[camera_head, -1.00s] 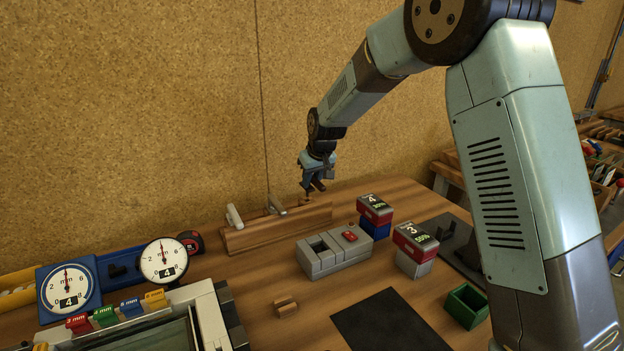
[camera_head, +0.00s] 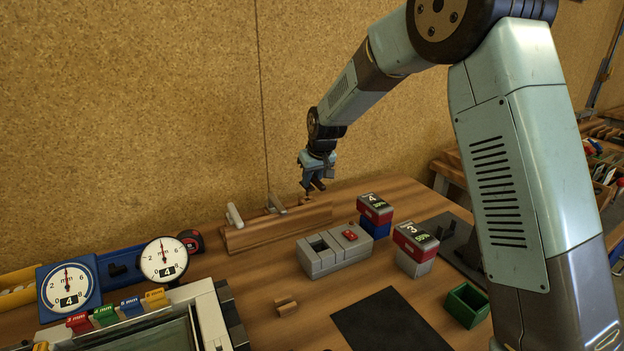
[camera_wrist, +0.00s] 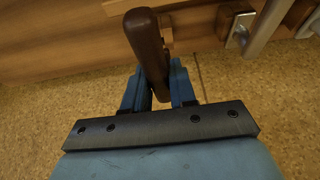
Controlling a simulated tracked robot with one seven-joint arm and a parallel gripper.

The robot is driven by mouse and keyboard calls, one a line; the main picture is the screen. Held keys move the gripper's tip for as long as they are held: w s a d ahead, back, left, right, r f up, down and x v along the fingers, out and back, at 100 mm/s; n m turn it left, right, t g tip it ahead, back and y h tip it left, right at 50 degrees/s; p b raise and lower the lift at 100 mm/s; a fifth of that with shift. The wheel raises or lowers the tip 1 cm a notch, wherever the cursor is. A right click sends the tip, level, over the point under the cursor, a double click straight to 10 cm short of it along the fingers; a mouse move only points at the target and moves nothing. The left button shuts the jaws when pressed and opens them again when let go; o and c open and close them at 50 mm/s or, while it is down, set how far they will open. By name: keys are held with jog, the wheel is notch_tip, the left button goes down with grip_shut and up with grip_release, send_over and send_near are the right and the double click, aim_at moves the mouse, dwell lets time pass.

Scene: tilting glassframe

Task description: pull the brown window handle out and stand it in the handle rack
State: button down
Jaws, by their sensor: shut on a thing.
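The brown window handle (camera_wrist: 148,45) is between the two blue fingers of my gripper (camera_wrist: 158,92) in the wrist view. My gripper (camera_head: 312,188) is shut on it, at the right end of a long wooden block that looks like the handle rack (camera_head: 262,236). In the head view the handle is small and mostly hidden by the fingers. Whether its lower end is in the block or just above it, I cannot tell. A white handle (camera_head: 234,215) and a grey handle (camera_head: 275,204) stand on the block to the left.
The cork wall (camera_head: 180,110) is close behind the block. A grey box with a red button (camera_head: 335,250) and stacked blocks (camera_head: 376,212) stand in front and to the right. A small wooden piece (camera_head: 286,305) and a dark mat (camera_head: 388,322) lie nearer.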

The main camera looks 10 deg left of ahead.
aim_at(312, 190)
jog(key=shift+f, duration=2.2)
dwell(0.6)
jog(key=c, duration=0.8)
grip_release()
jog(key=v, duration=1.3)
jog(key=shift+r, duration=0.35)
